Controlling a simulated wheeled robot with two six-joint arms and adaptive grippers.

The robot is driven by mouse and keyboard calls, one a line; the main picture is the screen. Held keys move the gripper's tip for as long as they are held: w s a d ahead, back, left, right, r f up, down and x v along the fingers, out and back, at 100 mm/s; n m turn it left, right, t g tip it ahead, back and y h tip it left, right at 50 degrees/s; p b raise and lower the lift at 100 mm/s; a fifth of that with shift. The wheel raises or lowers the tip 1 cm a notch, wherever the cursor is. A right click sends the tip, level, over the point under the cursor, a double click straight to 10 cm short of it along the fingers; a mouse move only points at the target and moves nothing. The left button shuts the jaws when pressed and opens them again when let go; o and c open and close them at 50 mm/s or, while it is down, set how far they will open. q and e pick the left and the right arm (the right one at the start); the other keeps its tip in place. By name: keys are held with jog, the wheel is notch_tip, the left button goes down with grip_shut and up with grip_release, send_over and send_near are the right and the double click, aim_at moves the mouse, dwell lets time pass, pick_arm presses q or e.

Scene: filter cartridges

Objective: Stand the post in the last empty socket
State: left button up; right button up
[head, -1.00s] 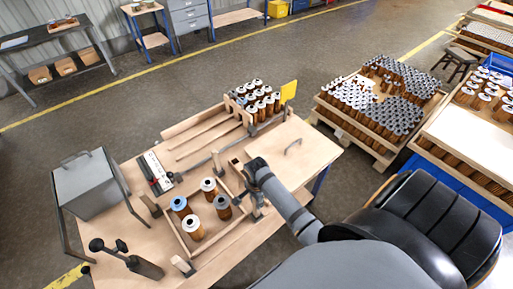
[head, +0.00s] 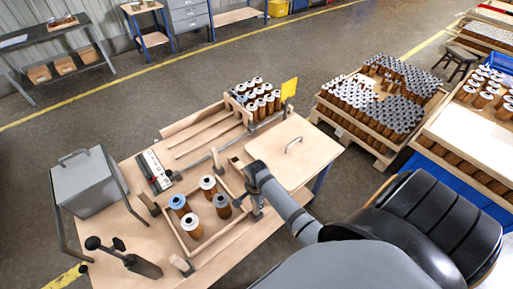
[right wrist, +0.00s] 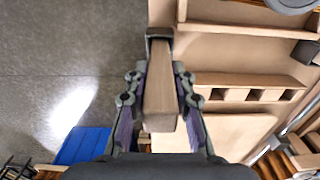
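My right gripper (head: 257,210) is at the right side of the wooden frame on the table. In the right wrist view its fingers (right wrist: 162,80) lie on both sides of a pale wooden post (right wrist: 160,98) and look shut on it. The post's far end meets a dark socket (right wrist: 159,33) near the table edge; how deep it sits cannot be told. Other short posts stand in dark sockets around the frame, one at the left corner (head: 148,203) and one at the front (head: 181,265). My left gripper is not in view.
A grey box (head: 85,185) and a black-knobbed fixture (head: 140,266) stand on the left. A rack of cartridges (head: 262,98) is at the back. A board with a handle (head: 300,160) lies behind my arm.

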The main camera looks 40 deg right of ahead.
jog(key=o, duration=0.5)
jog(key=shift+o, duration=0.2)
jog(key=shift+r, duration=0.1)
notch_tip(320, 180, up, 12)
jog(key=shift+f, duration=0.1)
dwell(0.5)
